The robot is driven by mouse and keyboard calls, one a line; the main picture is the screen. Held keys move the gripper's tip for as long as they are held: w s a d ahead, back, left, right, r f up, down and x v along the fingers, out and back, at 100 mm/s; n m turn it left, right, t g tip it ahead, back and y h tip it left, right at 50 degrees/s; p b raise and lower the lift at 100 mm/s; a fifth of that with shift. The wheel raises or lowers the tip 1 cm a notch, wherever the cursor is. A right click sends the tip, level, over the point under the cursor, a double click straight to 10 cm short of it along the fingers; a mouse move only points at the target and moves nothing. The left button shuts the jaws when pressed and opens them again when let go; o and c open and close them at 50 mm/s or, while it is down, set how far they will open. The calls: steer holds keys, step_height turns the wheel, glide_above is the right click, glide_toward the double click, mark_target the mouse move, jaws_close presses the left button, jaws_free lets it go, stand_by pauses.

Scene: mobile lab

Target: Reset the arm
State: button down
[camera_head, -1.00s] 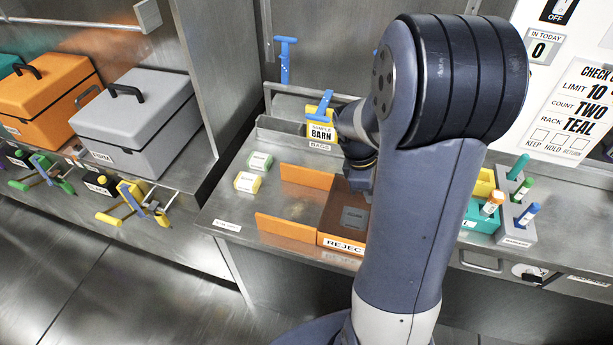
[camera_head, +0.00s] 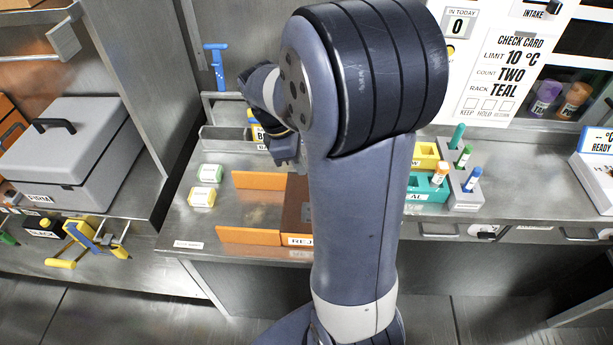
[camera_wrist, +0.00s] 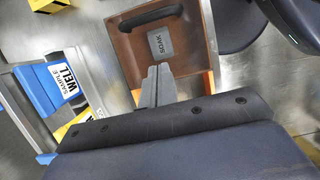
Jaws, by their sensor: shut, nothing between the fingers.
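My arm stands in the middle of the head view, bent over the steel bench (camera_head: 180,225). My gripper (camera_head: 288,158) shows partly beside the upper arm, above the back of the orange-walled reject area. In the wrist view my gripper (camera_wrist: 157,72) has its two grey fingers together with nothing between them. They point toward a brown box (camera_wrist: 145,50) with a black handle and a grey label reading SOAK. I cannot tell whether the fingertips touch it. In the head view my arm hides most of this brown box (camera_head: 296,205).
Orange panels (camera_head: 248,236) stand left of the arm. Green (camera_head: 210,173) and yellow (camera_head: 202,197) labelled blocks lie farther left. Teal rack (camera_head: 425,188) and grey marker holder (camera_head: 465,200) are to the right. A blue SAMPLE WELL item (camera_wrist: 40,88) shows in the wrist view.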

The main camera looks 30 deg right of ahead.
steer(key=shift+v, duration=1.55)
steer(key=shift+a+f, duration=0.1)
steer(key=shift+f, duration=0.05)
steer(key=x, duration=0.9)
steer(key=shift+f, duration=0.2)
steer(key=s+d, duration=0.1)
steer(key=d, duration=0.1)
steer(key=s+d+f+b, duration=0.1)
steer(key=shift+s+d+f, duration=0.1)
steer(key=shift+s+d, duration=0.15)
steer(key=shift+d, duration=0.15)
steer(key=shift+w+a, duration=0.1)
